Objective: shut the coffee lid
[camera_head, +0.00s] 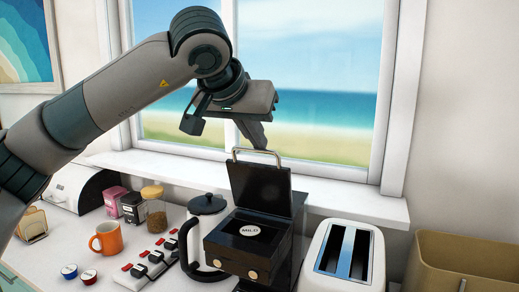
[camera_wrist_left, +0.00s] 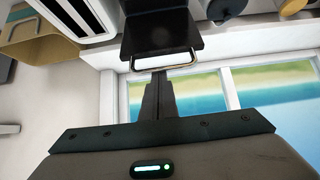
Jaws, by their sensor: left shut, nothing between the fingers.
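The coffee machine (camera_head: 247,246) is a black box with a round white "MILD" pod in its top. Its black lid (camera_head: 262,187) stands open, nearly upright, with a metal loop handle (camera_head: 255,151) along its upper edge. In the left wrist view the lid (camera_wrist_left: 158,32) and its handle (camera_wrist_left: 163,62) show at the top middle. My left gripper (camera_head: 268,147) is shut and empty. Its fingertips (camera_wrist_left: 157,76) are close to the handle, by the window side; I cannot tell if they touch it. My right gripper is not in view.
A white toaster (camera_head: 344,257) stands right of the machine, and a tan bin (camera_head: 465,262) beyond it. A white kettle (camera_head: 205,225) stands left. An orange mug (camera_head: 106,239), a pod rack (camera_head: 150,264) and loose pods (camera_head: 69,271) lie further left. The window sill (camera_head: 350,201) runs behind.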

